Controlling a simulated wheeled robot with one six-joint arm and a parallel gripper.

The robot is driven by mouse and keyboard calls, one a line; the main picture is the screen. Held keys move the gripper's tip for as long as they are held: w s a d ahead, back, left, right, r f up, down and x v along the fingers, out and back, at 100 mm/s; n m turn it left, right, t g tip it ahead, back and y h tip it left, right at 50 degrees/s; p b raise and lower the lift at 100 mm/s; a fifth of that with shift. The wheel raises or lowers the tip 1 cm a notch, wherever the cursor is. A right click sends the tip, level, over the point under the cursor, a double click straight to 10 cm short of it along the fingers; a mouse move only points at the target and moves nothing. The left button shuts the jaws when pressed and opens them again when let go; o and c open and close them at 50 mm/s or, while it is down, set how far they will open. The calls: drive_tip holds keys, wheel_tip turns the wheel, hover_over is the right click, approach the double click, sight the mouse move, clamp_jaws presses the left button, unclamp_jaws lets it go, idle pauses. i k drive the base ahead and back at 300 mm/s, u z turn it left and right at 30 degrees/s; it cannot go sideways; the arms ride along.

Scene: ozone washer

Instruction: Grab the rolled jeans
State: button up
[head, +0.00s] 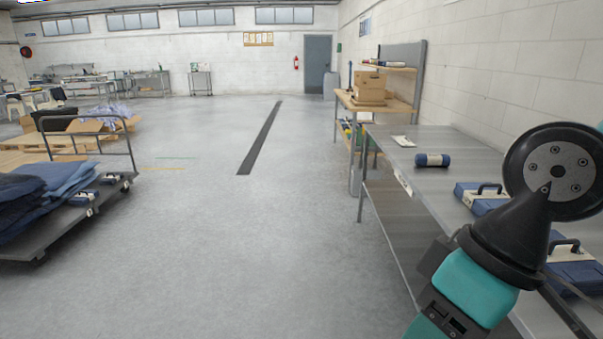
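Part of my arm, teal and black, rises in front of the table at the lower right. My gripper's fingers do not show, so I cannot see where they are relative to the roll. The roll itself is fully visible and nothing touches it.
Two blue packs with black handles, a farther one (468,191) and a nearer one (575,277), lie on the table, partly behind my arm. A wooden bench (372,103) holds cardboard boxes. A cart (50,228) with folded denim (65,178) stands left. The middle floor is clear.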

sight(421, 160)
drive_tip(key=u, duration=0.25)
drive_tip(key=i, duration=2.15)
drive_tip(key=z, duration=0.55)
drive_tip(key=i, duration=1.5)
drive_tip(key=z, duration=1.45)
drive_tip(key=i, duration=0.6)
drive_tip(key=z, duration=0.2)
